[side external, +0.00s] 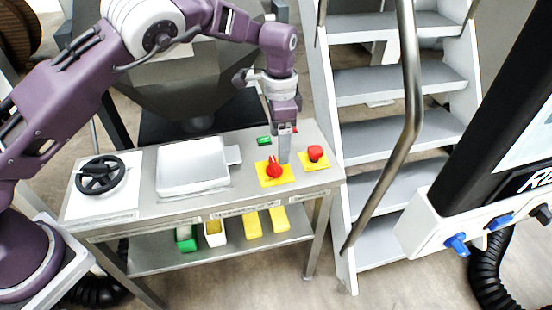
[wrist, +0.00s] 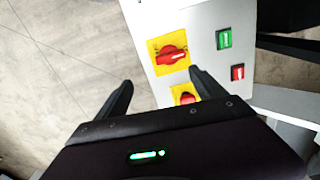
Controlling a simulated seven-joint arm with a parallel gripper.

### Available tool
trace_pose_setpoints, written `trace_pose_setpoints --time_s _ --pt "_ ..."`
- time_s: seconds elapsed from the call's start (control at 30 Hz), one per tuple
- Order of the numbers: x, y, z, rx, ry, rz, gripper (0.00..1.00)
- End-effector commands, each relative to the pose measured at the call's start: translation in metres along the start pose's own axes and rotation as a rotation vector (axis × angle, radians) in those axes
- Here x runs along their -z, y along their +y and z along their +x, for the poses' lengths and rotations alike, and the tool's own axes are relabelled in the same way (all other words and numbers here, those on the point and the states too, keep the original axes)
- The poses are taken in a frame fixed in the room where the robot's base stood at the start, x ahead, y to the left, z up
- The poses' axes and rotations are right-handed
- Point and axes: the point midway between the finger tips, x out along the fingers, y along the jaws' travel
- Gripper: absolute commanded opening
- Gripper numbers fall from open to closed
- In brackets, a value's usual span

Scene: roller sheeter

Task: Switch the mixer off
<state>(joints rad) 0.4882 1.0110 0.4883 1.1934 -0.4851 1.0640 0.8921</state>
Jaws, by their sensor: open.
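The control panel is the right end of a grey metal table (side external: 225,196). A red rotary knob on a yellow plate (side external: 274,170) sits near its front edge; it also shows in the wrist view (wrist: 172,57). A red round button on a yellow plate (side external: 315,153) is to its right; in the wrist view a second yellow plate with red (wrist: 184,92) is partly covered by a finger. A green switch (wrist: 224,38) and a red switch (wrist: 237,72) sit side by side. My gripper (side external: 284,160) points down beside the knob, open and empty; contact cannot be told.
A white tray (side external: 193,165) and a black handwheel (side external: 100,174) occupy the table's left part. Yellow and green containers (side external: 253,226) stand on the lower shelf. White steps (side external: 395,135) with a metal handrail (side external: 411,90) rise close to the right.

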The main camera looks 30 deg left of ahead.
Motion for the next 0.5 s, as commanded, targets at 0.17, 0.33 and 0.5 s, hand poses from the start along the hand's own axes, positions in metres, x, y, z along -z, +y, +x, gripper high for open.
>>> trace_pose_setpoints --time_s 0.17,0.33,0.5 --pt "-0.003 -0.024 0.033 0.017 0.004 -0.063 0.8" --pt "-0.003 -0.024 0.066 0.017 0.003 -0.063 0.8" --pt "-0.003 -0.024 0.088 0.017 0.004 -0.062 0.8"
